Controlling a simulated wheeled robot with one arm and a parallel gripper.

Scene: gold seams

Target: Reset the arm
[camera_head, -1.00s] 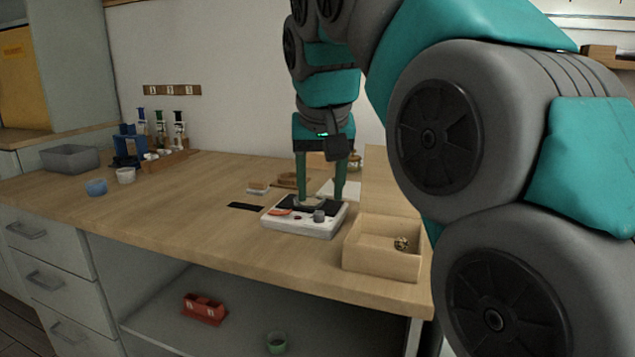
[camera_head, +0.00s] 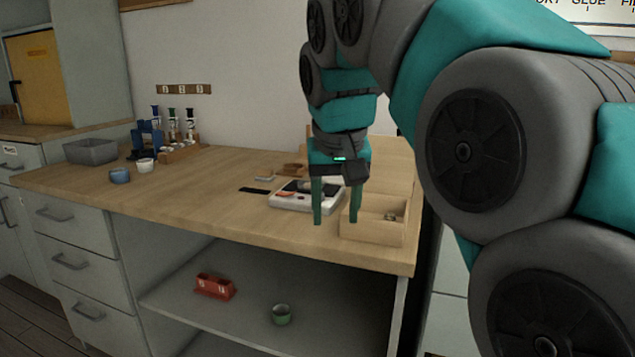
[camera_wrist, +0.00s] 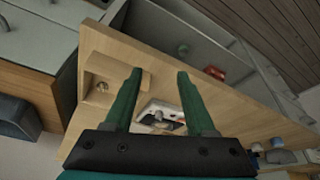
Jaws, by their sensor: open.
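My gripper (camera_head: 335,220) is open, with two green fingers pointing down and nothing between them. In the head view it hangs in front of the white device (camera_head: 290,202) and left of the open wooden box (camera_head: 372,231), above the counter's front part. The wrist view shows the two fingers (camera_wrist: 157,85) spread apart. There the white device (camera_wrist: 150,108) shows between them, with the wooden box (camera_wrist: 95,62) to the left. My arm fills the right side of the head view and hides part of the scene.
The wooden counter (camera_head: 215,190) is mostly clear in its left middle. A grey bin (camera_head: 90,151), small cups and a rack of bottles stand at the far left. A red object (camera_head: 215,286) and a green cup (camera_head: 281,315) sit on the shelf below.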

